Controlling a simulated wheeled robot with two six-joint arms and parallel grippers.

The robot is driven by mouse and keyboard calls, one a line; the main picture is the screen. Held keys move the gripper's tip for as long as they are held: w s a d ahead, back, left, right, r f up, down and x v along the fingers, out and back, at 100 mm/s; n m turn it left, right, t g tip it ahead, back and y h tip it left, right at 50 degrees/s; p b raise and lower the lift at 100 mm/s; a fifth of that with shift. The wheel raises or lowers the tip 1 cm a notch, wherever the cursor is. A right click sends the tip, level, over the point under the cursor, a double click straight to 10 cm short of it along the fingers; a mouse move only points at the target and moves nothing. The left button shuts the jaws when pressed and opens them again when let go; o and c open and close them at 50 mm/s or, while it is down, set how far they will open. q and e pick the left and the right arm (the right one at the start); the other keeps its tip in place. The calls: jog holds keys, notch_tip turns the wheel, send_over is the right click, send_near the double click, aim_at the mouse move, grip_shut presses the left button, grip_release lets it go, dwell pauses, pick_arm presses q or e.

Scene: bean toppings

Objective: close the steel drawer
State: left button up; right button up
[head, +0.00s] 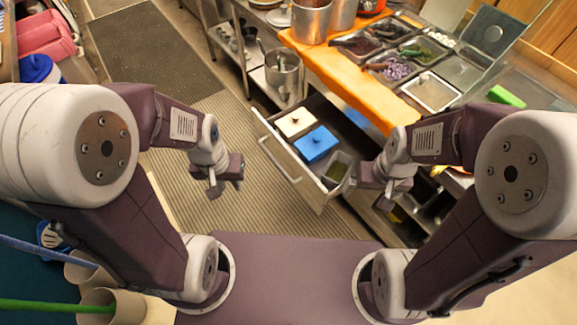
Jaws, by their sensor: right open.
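The steel drawer (286,168) is pulled out from under the counter, with its front panel and bar handle facing left. My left gripper (226,188) hangs over the floor to the left of the drawer front, apart from the handle. How far its fingers are spread is unclear. My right gripper (376,200) is open at the drawer's right side, near the counter; I cannot tell whether it touches anything.
The counter (345,68) has an orange front strip, steel pots (311,20) and several topping pans (390,68). A low shelf with a pot (282,68) stands behind the drawer. Ribbed floor (190,215) lies clear left of the drawer. Bins with poles (110,305) stand at lower left.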

pick_arm(q)
jog(key=d+n, duration=0.1)
jog(key=n, duration=0.1)
jog(key=d+n+h, duration=0.1)
jog(key=d+n, duration=0.1)
jog(key=d+n+h, duration=0.1)
jog(key=n, duration=0.1)
jog(key=shift+w+d+r, duration=0.15)
jog(key=shift+d+r, duration=0.15)
jog(key=shift+d, duration=0.1)
grip_shut()
jog(key=w+d+f+n+h+b, duration=0.2)
jog(key=w+d+n+h+b, duration=0.1)
jog(key=n, duration=0.2)
jog(key=n+t+h+b, duration=0.2)
jog(key=n+t+b, duration=0.3)
jog(key=n+b, duration=0.85)
send_near(287, 152)
notch_tip(287, 152, down, 4)
jog(key=w+d, duration=0.1)
jog(key=w+d+n, duration=0.1)
jog(key=shift+d+r, duration=0.1)
jog(key=shift+d, duration=0.3)
jog(key=shift+w+d, duration=0.3)
jog(key=shift+d, duration=0.05)
jog(key=shift+d, duration=0.1)
